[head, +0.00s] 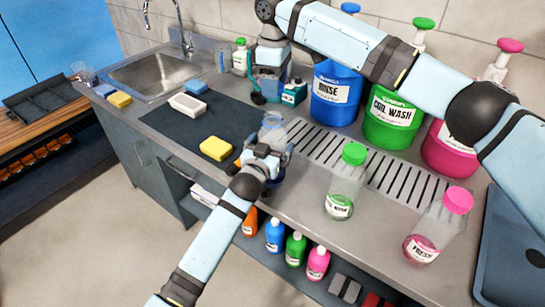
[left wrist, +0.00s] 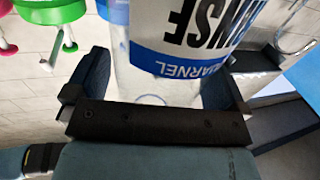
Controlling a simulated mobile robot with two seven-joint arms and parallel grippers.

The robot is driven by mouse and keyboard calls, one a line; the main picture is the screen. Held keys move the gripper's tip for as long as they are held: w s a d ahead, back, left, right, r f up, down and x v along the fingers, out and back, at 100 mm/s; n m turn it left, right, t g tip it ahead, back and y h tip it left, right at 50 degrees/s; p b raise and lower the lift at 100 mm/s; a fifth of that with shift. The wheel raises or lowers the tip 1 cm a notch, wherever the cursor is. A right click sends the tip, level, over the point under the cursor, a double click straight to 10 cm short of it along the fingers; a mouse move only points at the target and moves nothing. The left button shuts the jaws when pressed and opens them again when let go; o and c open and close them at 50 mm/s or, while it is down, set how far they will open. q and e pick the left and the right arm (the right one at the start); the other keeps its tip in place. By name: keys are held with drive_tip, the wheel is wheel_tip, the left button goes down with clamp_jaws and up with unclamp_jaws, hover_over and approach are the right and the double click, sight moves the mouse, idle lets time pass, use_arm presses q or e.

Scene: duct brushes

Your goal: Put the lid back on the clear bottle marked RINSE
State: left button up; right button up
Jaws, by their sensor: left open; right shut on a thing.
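The clear RINSE bottle (head: 272,122) stands near the counter's front edge, and its top shows no lid. In the left wrist view the same bottle (left wrist: 185,75), with its blue and white label upside down, is between the spread fingers of my left gripper (left wrist: 155,85). In the head view my left gripper (head: 268,152) is open around the bottle's near side and hides its lower part. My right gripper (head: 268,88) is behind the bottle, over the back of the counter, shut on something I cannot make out. I cannot make out a loose lid.
Big RINSE (head: 336,92), COIL WASH (head: 392,120) and pink (head: 450,150) pump jugs stand at the back. Green-capped (head: 346,182) and pink-capped (head: 438,228) bottles stand to the right. A yellow sponge (head: 216,148) lies left on the dark mat (head: 190,125). A teal box (head: 293,93) is beside my right gripper.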

use_arm(q)
drive_tip(key=shift+w+d, duration=0.15)
drive_tip(key=shift+w, duration=0.2)
drive_tip(key=c, duration=1.1)
drive_tip(key=shift+c, duration=0.2)
use_arm(e)
drive_tip(key=shift+f, duration=2.5)
drive_tip(key=shift+f, duration=0.1)
drive_tip(key=shift+f, duration=0.8)
drive_tip(key=shift+f, duration=0.55)
